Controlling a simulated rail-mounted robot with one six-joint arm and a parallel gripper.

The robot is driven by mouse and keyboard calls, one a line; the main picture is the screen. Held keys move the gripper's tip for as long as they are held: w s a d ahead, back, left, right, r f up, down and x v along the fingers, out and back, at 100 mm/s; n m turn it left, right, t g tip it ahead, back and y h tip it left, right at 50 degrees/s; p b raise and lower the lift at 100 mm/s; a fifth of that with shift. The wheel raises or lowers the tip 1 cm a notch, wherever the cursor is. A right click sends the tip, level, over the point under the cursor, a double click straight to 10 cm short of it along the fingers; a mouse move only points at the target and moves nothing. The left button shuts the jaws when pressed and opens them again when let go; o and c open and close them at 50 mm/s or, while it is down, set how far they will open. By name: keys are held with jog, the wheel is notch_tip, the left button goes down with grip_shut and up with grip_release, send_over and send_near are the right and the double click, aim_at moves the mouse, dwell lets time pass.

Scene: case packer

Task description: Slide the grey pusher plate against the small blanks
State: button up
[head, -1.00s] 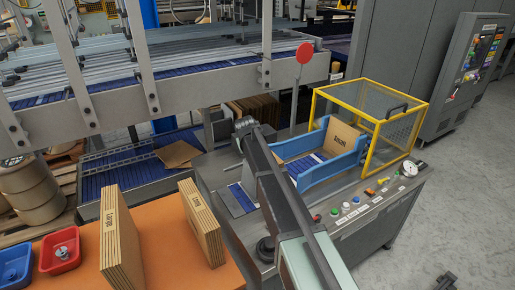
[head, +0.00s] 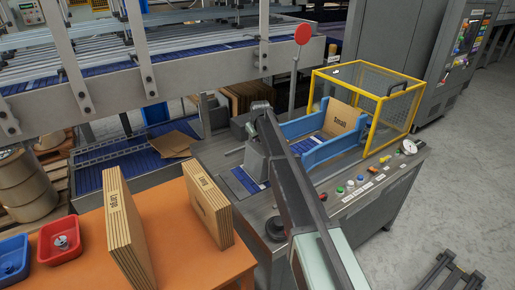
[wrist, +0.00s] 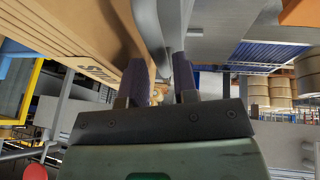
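The small blank (head: 341,118), brown card marked "Small", stands upright in the blue magazine (head: 313,155) on the machine top. A grey upright block (head: 257,158), which looks like the pusher plate, stands at the magazine's left end, partly behind my arm and apart from the blank. My gripper (head: 260,107) is at the far end of my arm, above this block; its fingers are too small to make out there. In the wrist view my gripper (wrist: 160,82) has its fingers apart, with grey metal showing behind or between them; contact cannot be told. Brown card (wrist: 75,40) fills the upper left.
A yellow mesh guard (head: 372,92) surrounds the magazine's right end. A red disc on a post (head: 303,34) stands behind. Large blanks (head: 128,230) and another small stack (head: 208,205) stand on the orange table (head: 170,250). Buttons line the machine's front edge.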

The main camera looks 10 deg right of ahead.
jog(key=shift+x, duration=0.8)
jog(key=shift+s+r, duration=0.1)
jog(key=shift+r, duration=0.05)
grip_shut()
jog(key=shift+a, duration=0.1)
jog(key=shift+s+a, duration=0.25)
jog(key=shift+a, duration=0.2)
grip_release()
